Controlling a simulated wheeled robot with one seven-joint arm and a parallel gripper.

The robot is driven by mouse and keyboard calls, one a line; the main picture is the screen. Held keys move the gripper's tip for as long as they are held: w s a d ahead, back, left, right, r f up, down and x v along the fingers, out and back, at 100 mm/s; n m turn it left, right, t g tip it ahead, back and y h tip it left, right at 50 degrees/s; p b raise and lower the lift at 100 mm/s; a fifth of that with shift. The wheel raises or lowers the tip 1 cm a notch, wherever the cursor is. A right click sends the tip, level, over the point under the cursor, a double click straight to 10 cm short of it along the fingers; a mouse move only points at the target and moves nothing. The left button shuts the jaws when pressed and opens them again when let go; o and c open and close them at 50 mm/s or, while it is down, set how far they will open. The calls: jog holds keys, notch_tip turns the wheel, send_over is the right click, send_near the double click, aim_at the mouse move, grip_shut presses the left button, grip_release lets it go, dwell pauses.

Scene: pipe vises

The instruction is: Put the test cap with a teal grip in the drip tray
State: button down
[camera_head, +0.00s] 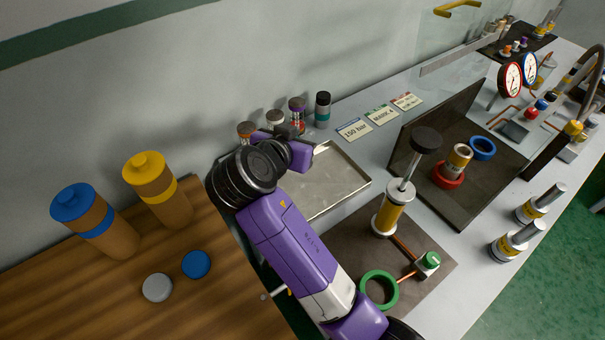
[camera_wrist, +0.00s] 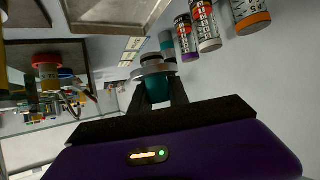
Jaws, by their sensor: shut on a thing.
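My gripper (camera_wrist: 156,92) is shut on the test cap with a teal grip (camera_wrist: 155,86), which sits between the two dark fingers in the wrist view. The cap has a teal body and a pale grey disc toward its far end. In the head view my gripper (camera_head: 291,146) is over the back left part of the drip tray, and the cap is hidden behind my wrist. The drip tray (camera_head: 332,184) is a shallow metal tray, its visible part empty. Part of a metal tray (camera_wrist: 112,12) also shows at the top of the wrist view.
Several small cylinders stand along the wall behind the tray, including a black-topped one with a teal band (camera_head: 322,111). Label cards (camera_head: 354,129) lie to their right. A dark mat with an upright pump-like fitting (camera_head: 391,215) is at the tray's right front. A wooden board (camera_head: 220,305) is left.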

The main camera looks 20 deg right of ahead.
aim_at(301, 185)
notch_tip(301, 185, down, 14)
jog(key=shift+f+p, duration=0.1)
jog(key=shift+p, duration=0.45)
jog(key=shift+f, duration=0.15)
jog(key=c, duration=1.3)
grip_release()
jog(key=shift+o, duration=0.2)
jog(key=b+v, duration=0.1)
jog(key=v, duration=1.1)
jog(key=shift+s+b, duration=0.1)
jog(key=shift+b, duration=0.2)
